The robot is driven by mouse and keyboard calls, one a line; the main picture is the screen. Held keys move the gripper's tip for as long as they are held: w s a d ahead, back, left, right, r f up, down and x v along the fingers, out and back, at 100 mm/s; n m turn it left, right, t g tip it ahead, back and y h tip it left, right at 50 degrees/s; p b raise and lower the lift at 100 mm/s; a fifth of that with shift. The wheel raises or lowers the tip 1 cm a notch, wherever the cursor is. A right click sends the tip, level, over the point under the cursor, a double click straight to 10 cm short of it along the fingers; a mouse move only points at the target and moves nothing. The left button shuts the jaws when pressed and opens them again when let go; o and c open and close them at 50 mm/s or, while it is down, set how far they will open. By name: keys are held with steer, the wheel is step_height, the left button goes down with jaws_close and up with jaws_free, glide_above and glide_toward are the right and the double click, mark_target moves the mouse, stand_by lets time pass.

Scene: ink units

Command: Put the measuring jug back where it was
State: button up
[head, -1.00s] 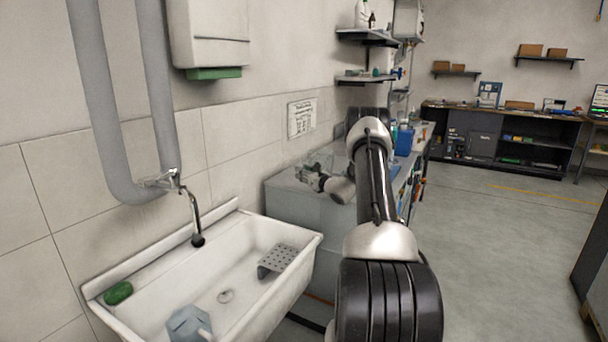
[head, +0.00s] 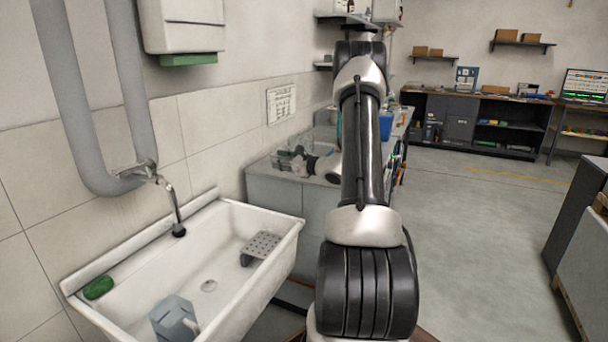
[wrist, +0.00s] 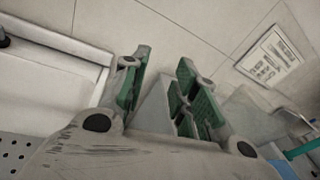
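A blue-grey jug (head: 174,318), which looks like the measuring jug, stands in the white sink (head: 235,290) at the bottom left of the head view. Its handle side points to the lower right, and the frame's bottom edge is close to it. My gripper (head: 288,160) is well away from the jug, over the near left end of the grey counter. In the wrist view, my gripper (wrist: 160,78) has its green-padded fingers apart, and I see nothing held between them. The jug does not show in the wrist view.
A tap (head: 172,205) hangs over the sink. Clear containers (head: 322,134) stand on the counter near my gripper. The floor (head: 460,240) to the right is open.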

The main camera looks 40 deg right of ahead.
steer(key=s+a+r+n+g+y, duration=0.2)
steer(key=s+a+r+n, duration=0.15)
steer(key=a, duration=0.35)
steer(key=s+a+r+n+g+y, duration=0.1)
steer(key=s+a+r+n+g, duration=0.25)
steer(key=a, duration=0.35)
steer(key=s+a+r+n+g+y, duration=0.2)
steer(key=s+a+r+n, duration=0.15)
steer(key=a, duration=0.35)
steer(key=s+a+r+n+g+h, duration=0.1)
steer(key=s+a+n+g, duration=0.15)
steer(key=s, duration=0.25)
steer(key=s+a+n+g, duration=0.1)
steer(key=s+a+n, duration=0.25)
steer(key=s, duration=0.25)
steer(key=s+a+r+n+g+h, duration=0.1)
steer(key=s+a+n, duration=0.1)
steer(key=s+n, duration=0.25)
steer(key=s+d+r+n+h, duration=0.1)
steer(key=s+d+n+h, duration=0.2)
steer(key=s, duration=0.5)
steer(key=s+d+n+h, duration=0.4)
steer(key=s+n, duration=0.2)
steer(key=s, duration=0.2)
steer(key=shift+s+r+h, duration=0.3)
steer(key=shift+s+r, duration=0.05)
steer(key=shift+r, duration=0.05)
